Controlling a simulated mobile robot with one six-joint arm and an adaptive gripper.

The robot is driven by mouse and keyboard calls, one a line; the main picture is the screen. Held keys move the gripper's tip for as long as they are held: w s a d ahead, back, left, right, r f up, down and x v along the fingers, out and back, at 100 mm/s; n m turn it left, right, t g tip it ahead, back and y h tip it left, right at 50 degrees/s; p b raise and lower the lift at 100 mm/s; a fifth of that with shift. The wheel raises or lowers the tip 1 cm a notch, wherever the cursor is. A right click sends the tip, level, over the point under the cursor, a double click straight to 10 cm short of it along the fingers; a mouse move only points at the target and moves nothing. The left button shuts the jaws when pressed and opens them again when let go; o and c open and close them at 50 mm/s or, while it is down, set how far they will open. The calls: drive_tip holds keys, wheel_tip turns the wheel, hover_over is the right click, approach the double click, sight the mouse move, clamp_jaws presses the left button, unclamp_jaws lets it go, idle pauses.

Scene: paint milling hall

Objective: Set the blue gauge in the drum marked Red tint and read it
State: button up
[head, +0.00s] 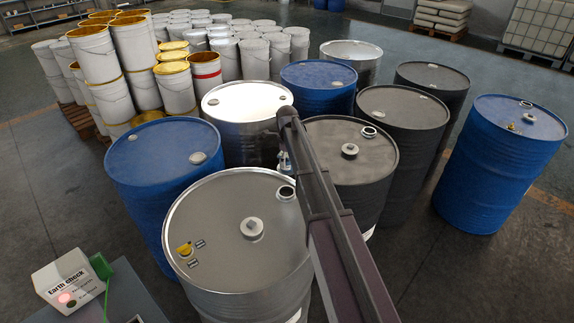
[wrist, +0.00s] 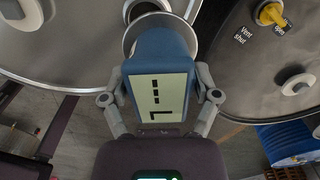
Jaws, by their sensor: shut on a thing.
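My gripper (wrist: 160,92) is shut on the blue gauge (wrist: 163,50), one finger on each side of its body. The gauge's pale display faces the wrist camera and shows several dark dashes and an L-like mark. A pale ring shows just beyond the gauge's far end; I cannot tell whether it is part of the gauge or a drum opening. In the head view my gripper (head: 284,161) is small and partly behind my arm, among the steel and dark drums. No "Red tint" marking is readable, so I cannot tell which drum bears it.
A front steel drum (head: 225,270) has an open bung hole and yellow vent lever. A steel drum (head: 243,98), dark drums (head: 347,190) and blue drums (head: 165,150) stand close around. An earth check box (head: 70,280) with a red light is at lower left. Pails are stacked behind.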

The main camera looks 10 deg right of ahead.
sight(286, 171)
drive_tip(key=shift+s+a+f+b, duration=0.2)
drive_tip(key=shift+s+f+b, duration=0.1)
drive_tip(key=shift+s, duration=0.25)
drive_tip(key=shift+s+a+f+b, duration=0.15)
drive_tip(key=shift+s+f+b, duration=0.15)
drive_tip(key=shift+s, duration=0.2)
drive_tip(key=shift+f, duration=0.15)
drive_tip(key=shift+f+b, duration=2.5)
drive_tip(key=shift+b, duration=0.1)
drive_tip(key=shift+f+b, duration=0.25)
drive_tip(key=shift+b, duration=0.05)
drive_tip(key=shift+f+b, duration=0.35)
drive_tip(key=shift+f+b, duration=1.1)
idle(0.4)
drive_tip(key=o, duration=1.1)
drive_tip(key=shift+s, duration=0.1)
drive_tip(key=shift+o, duration=0.2)
